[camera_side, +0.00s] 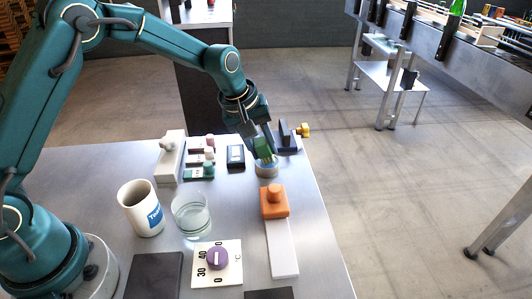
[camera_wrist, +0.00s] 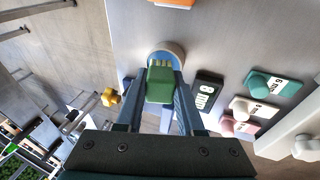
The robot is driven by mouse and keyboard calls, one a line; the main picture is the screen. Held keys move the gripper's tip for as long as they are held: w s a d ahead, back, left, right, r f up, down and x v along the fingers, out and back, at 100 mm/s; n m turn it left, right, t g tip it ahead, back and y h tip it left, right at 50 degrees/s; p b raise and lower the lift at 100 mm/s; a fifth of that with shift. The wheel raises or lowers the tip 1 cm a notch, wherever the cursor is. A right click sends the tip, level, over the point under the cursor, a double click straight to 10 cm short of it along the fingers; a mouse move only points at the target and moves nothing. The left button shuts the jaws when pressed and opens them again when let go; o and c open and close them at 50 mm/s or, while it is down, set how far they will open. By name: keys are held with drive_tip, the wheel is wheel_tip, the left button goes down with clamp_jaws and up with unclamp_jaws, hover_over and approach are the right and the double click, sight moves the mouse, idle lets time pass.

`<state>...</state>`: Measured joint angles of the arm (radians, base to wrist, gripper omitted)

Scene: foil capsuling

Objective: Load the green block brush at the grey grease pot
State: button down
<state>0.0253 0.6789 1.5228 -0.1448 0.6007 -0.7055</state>
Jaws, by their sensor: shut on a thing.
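My gripper (camera_wrist: 159,100) is shut on the green block brush (camera_wrist: 160,82), with one finger on each side of it. In the side view the green brush (camera_side: 264,147) hangs from my gripper (camera_side: 261,142) over the grey grease pot (camera_side: 266,170). In the wrist view the brush's far end lies over the pot's opening, and the pot's rim (camera_wrist: 181,50) shows around it. I cannot tell whether the bristles touch the grease.
An orange block with a knob (camera_side: 274,201) stands just in front of the pot. A dark stand with a yellow knob (camera_side: 303,130) is behind it. To the left are a black label block (camera_side: 235,156), small coloured blocks (camera_side: 200,172), a glass (camera_side: 191,216) and a mug (camera_side: 141,208).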

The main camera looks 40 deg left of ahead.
sight(262, 140)
drive_tip(key=shift+f, duration=0.1)
drive_tip(key=shift+r, duration=3.55)
drive_tip(key=s+a+r, duration=0.5)
drive_tip(key=a, duration=0.4)
drive_tip(key=s+d+m+g+h, duration=0.2)
drive_tip(key=s+m, duration=0.7)
drive_tip(key=s, duration=0.1)
drive_tip(key=shift+s+r+h, duration=0.25)
drive_tip(key=shift+r+h, duration=0.05)
drive_tip(key=shift+r, duration=0.1)
